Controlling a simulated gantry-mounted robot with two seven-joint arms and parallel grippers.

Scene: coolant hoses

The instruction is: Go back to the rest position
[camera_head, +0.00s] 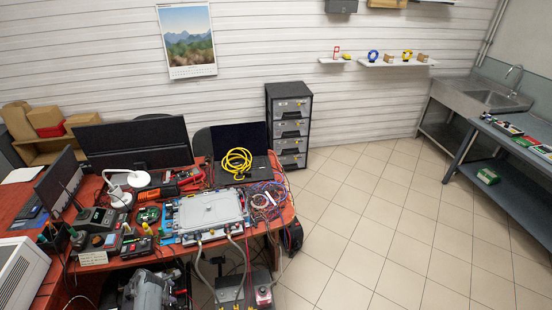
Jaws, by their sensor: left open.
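A light grey cold plate or housing (208,212) lies on the red desk. Grey hoses (198,262) run from its front edge down past the desk edge to a dark unit (232,291) low in front. What their ends join is too small to tell. My left gripper (152,288), grey and dark, is at the bottom of the head view, in front of the desk and left of the hoses. It is open, with nothing seen in it, and apart from the plate. My right gripper is not in view.
The desk (313,208) is crowded with monitors (135,145), a laptop under a coiled yellow cable (236,161), tools and loose wires (267,200). A drawer cabinet (290,122) stands behind. The tiled floor (390,220) at right is clear up to a metal workbench (515,180).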

